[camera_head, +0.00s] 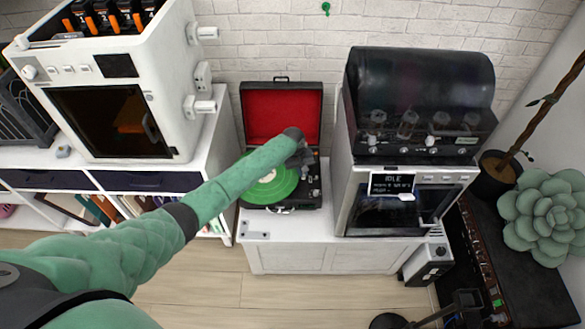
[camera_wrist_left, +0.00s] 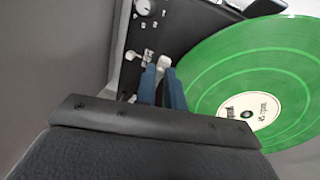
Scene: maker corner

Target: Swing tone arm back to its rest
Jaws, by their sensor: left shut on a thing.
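The record player (camera_head: 313,192) is a dark case with its red-lined lid (camera_head: 280,112) standing open. A green record (camera_head: 268,190) lies on it, and the record also shows in the left wrist view (camera_wrist_left: 255,75) with a pale label. My left gripper (camera_head: 303,160) reaches over the record player's right side. In the left wrist view its two blue fingers (camera_wrist_left: 162,85) are shut on a small pale piece of the tone arm (camera_wrist_left: 163,63), beside the record's edge. Most of the tone arm is hidden by the gripper. My right gripper is not in view.
A white machine with a dark window (camera_head: 115,122) stands left of the record player. A plant (camera_head: 548,215) is at far right.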

